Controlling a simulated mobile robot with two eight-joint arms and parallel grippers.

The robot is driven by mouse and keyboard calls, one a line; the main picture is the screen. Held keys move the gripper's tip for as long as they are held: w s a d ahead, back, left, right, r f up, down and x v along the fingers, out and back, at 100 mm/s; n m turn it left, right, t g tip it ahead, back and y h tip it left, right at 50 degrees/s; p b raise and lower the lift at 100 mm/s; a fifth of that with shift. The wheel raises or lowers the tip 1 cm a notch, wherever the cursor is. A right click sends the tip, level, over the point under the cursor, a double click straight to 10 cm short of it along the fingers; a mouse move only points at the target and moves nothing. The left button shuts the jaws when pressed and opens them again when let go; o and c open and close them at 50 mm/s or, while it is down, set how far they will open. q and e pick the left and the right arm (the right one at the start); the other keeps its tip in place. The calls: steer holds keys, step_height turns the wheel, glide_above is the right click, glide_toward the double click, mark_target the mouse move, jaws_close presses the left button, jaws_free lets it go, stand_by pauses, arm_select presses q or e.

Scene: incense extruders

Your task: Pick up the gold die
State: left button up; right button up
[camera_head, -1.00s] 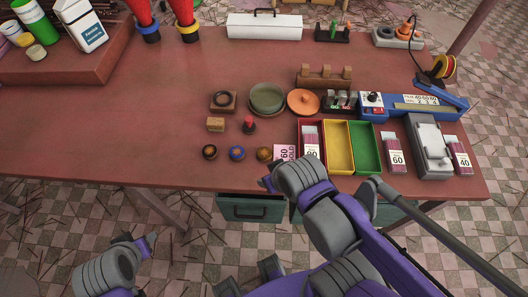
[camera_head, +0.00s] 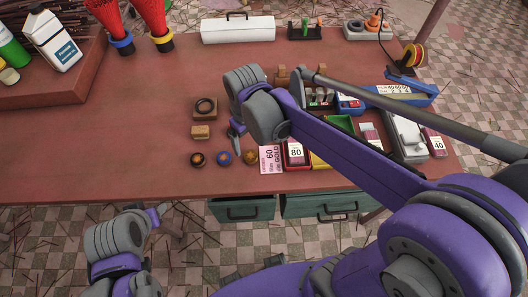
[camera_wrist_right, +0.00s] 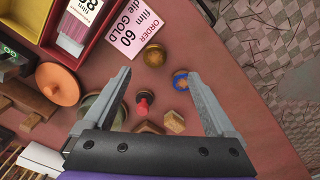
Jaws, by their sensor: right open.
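The gold die (camera_head: 250,157) is a small round brass-coloured disc on the red table, between the blue die (camera_head: 224,157) and the pink order card (camera_head: 270,160). In the right wrist view the gold die (camera_wrist_right: 154,55) lies just beyond the fingertips, between their lines. The blue die (camera_wrist_right: 180,80) is close to the right-hand finger there. My right gripper (camera_head: 237,135) is open and empty, above the table behind the dies; its jaws also show in the wrist view (camera_wrist_right: 157,75). My left gripper (camera_head: 160,212) is low at the front left, off the table; its jaw opening is unclear.
A dark die (camera_head: 197,160) sits left of the blue one. A wooden block (camera_head: 201,132) and a ring holder (camera_head: 205,107) stand behind. The red tray (camera_wrist_right: 57,48) borders the card. A red-topped stamp (camera_wrist_right: 143,103) stands below the jaws. The table's left middle is clear.

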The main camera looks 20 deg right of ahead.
glide_above(251, 155)
steer(key=s, duration=0.1)
steer(key=f, duration=0.5)
steer(key=shift+s+a+f, duration=0.15)
steer(key=shift+a, duration=0.15)
steer(key=f, duration=0.2)
steer(key=w+f, duration=0.1)
steer(key=f, duration=0.1)
steer(key=shift+w+d+f, duration=0.15)
steer(key=shift+d+f, duration=0.05)
steer(key=shift+f, duration=0.55)
jaws_close()
